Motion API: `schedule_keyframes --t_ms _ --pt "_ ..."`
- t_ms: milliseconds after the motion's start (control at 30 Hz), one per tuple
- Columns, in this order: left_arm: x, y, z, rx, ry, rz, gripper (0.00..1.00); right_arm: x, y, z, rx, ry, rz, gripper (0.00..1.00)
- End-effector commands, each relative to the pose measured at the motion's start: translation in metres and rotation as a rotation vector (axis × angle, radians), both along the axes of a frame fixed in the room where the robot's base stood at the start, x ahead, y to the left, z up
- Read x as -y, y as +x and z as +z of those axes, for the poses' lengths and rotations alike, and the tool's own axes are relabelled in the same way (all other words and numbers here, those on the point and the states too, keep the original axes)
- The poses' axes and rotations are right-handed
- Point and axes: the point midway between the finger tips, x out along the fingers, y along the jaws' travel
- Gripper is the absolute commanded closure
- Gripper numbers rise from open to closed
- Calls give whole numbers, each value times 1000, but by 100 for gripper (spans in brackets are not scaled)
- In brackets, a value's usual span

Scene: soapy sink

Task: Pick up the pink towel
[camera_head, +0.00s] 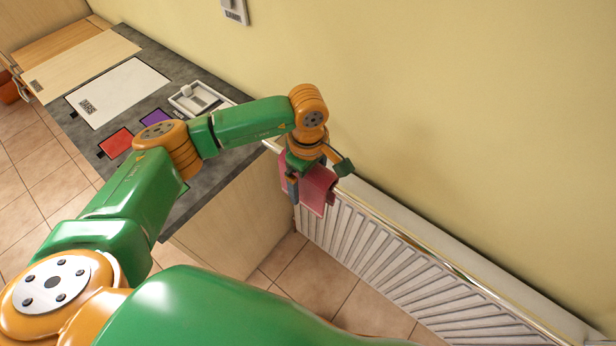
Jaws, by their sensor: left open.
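The pink towel (317,190) hangs over the left end of the white radiator (400,262), close to the counter. My left gripper (318,179) is right at the towel, with its fingers spread to either side of the towel's upper part. The gripper is open. Its wrist covers part of the towel's top, so I cannot tell whether the fingers touch the cloth. My right gripper is not in view.
A grey counter (228,178) lies under my left arm. On it are a white board (120,92), a red card (116,143), a purple card (155,117) and a white tray (180,106). A yellow wall (450,110) rises behind the radiator. Tiled floor (318,275) is free in front.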

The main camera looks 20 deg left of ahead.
Motion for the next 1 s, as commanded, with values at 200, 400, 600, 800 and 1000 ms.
schedule_keyframes --t_ms 200,400,600,800,1000 --pt "0 0 0 0 0 0 51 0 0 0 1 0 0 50" --pt "0 0 0 0 -1 0 100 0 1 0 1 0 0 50" --pt "0 0 1 0 -1 0 100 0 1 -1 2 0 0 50" --pt "1 1 21 3 -2 -1 100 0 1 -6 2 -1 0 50" --pt "0 2 70 6 0 0 100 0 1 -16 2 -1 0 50"
